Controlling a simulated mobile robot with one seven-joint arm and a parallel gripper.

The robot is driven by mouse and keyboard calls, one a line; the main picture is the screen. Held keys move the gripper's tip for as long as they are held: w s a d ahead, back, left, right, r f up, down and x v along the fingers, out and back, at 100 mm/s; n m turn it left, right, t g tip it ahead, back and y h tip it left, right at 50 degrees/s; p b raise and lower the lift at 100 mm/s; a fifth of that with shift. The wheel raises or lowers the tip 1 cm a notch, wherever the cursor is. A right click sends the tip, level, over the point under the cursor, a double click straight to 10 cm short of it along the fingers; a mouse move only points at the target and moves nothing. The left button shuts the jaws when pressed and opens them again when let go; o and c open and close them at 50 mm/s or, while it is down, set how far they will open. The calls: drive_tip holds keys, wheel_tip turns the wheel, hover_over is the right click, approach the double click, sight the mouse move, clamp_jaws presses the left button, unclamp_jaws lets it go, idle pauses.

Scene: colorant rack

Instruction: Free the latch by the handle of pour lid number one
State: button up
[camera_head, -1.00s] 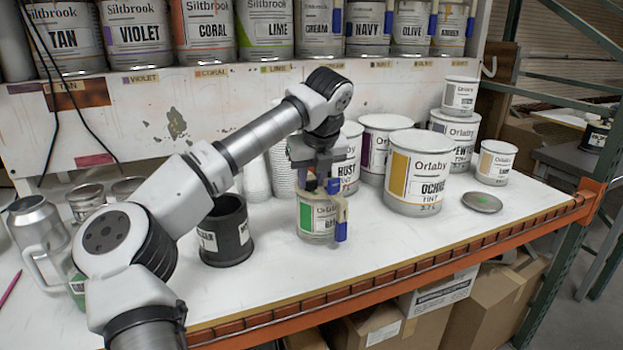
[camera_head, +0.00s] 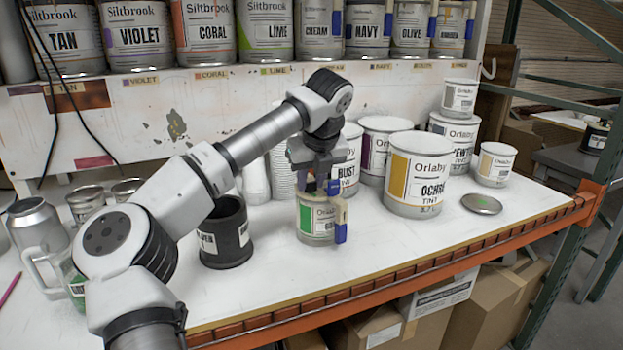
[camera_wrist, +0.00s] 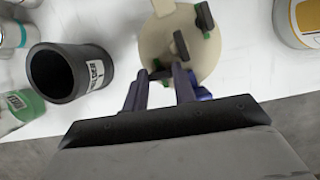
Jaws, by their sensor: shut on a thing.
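A small can (camera_head: 316,222) with a green label stands near the table's front, below my gripper. Its beige pour lid (camera_wrist: 208,58) shows from above in the wrist view, with dark handles and small green parts on it. My gripper (camera_wrist: 160,82) is at the lid's near edge, its two bluish fingers shut around a dark latch handle (camera_wrist: 158,74). A blue part (camera_head: 341,233) hangs at the can's front right. In the head view my wrist hides most of the lid. I cannot tell whether the latch is free.
A black container (camera_head: 226,232) stands close to the left. A large ochre can (camera_head: 414,170) and several other tins stand behind and right. A loose round lid (camera_head: 481,203) lies at the right. The table's front edge (camera_head: 390,280) is near, with some free room before it.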

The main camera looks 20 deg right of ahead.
drive_tip(key=o, duration=1)
drive_tip(key=shift+m, duration=0.3)
